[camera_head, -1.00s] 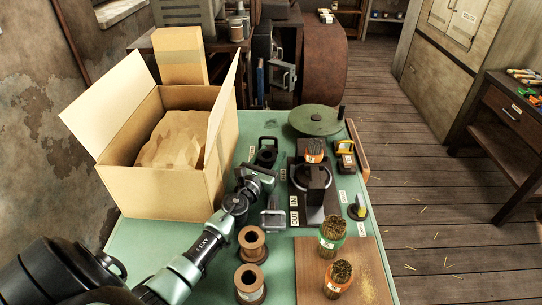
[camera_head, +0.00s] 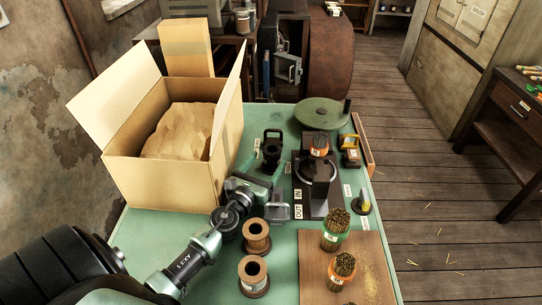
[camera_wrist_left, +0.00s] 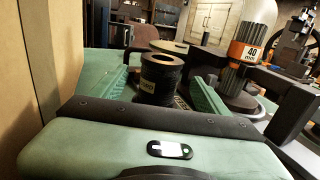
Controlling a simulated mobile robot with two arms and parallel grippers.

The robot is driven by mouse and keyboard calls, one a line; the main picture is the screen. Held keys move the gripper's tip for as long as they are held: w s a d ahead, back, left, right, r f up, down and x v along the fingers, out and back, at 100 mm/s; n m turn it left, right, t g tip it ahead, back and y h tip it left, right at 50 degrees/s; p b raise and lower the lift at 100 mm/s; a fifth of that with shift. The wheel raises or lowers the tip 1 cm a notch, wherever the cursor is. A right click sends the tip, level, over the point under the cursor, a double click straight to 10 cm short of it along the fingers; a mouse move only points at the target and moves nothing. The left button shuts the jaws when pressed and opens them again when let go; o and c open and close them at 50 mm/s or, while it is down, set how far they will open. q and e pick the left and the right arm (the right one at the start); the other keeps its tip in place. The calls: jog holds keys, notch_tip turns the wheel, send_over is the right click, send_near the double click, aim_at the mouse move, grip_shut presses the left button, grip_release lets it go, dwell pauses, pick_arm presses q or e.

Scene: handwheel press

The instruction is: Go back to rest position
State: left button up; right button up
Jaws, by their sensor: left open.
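My left gripper (camera_head: 276,192) is open and empty over the green table (camera_head: 230,285), right of the cardboard box and left of the press (camera_head: 318,190). In the left wrist view its two green fingers (camera_wrist_left: 160,100) stand apart. A dark cylinder (camera_wrist_left: 162,76) with a label shows beyond and between them; it looks apart from them. The same dark cylinder (camera_head: 271,150) stands just behind the gripper in the head view. An orange-banded bundle (camera_head: 319,146) sits at the press; its band reads 40 mm in the left wrist view (camera_wrist_left: 245,55). My right gripper is not in view.
The open cardboard box (camera_head: 165,185) stands close to my left arm. Two copper-coloured spools (camera_head: 256,238) stand near the forearm. Banded bundles (camera_head: 336,230) stand on a brown board (camera_head: 372,270). A green handwheel (camera_head: 320,112) lies at the back.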

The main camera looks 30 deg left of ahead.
pick_arm(q)
jog(key=shift+s, duration=0.2)
jog(key=shift+r, duration=0.15)
notch_tip(320, 180, up, 8)
jog(key=p, duration=0.8)
